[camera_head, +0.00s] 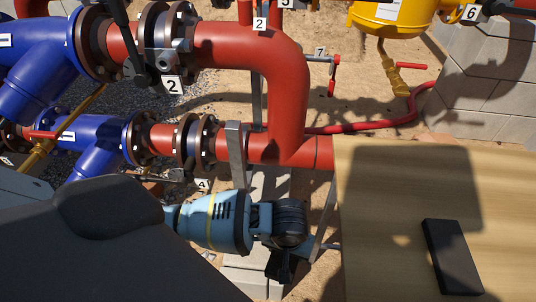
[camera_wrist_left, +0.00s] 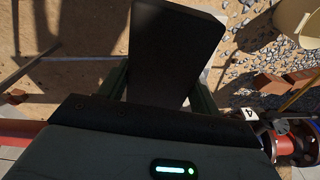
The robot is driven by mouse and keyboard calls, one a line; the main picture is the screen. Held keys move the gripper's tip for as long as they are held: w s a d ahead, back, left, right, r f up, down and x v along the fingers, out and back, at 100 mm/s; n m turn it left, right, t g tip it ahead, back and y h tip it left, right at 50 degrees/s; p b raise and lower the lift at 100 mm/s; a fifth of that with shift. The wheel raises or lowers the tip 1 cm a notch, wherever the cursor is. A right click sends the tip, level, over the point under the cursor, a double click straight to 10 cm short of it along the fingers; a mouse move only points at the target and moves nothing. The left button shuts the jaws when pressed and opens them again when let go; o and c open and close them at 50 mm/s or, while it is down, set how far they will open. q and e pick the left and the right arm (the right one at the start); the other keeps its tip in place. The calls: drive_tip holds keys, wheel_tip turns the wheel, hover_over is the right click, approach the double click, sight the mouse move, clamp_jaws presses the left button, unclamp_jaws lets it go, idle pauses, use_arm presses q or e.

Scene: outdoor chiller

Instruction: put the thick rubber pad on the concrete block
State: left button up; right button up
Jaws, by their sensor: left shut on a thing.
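My left gripper (camera_head: 281,266) points down beside the wooden table, over pale concrete blockwork (camera_head: 243,284). In the left wrist view it is shut on a black, flat, rectangular slab (camera_wrist_left: 172,52), which looks like the thick rubber pad. The slab extends beyond the fingers, above the ground. The gripper and arm hide much of the concrete, so I cannot tell whether the slab touches it. Another black rectangular pad (camera_head: 453,258) lies flat on the table. My right gripper is in neither view.
The wooden table (camera_head: 375,235) fills the lower right and is mostly clear. Red pipe (camera_head: 287,100) and blue pipe fittings (camera_head: 95,140) run behind and left of my arm. A grey metal upright (camera_head: 236,155) stands close to my wrist. Gravel (camera_wrist_left: 255,65) shows in the wrist view.

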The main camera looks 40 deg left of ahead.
use_arm(q)
wheel_tip(320, 180, down, 18)
drive_tip(key=d+n+b, duration=0.1)
drive_tip(key=n+b, duration=0.1)
drive_tip(key=b, duration=1.8)
hover_over(264, 258)
drive_tip(key=s+d, duration=0.2)
drive_tip(key=shift+n, duration=0.4)
drive_tip(key=f, duration=1.4)
drive_tip(key=shift+w+d, duration=0.2)
drive_tip(key=shift+w, duration=0.05)
drive_tip(key=shift+w+a, duration=0.25)
drive_tip(key=shift+a, duration=0.25)
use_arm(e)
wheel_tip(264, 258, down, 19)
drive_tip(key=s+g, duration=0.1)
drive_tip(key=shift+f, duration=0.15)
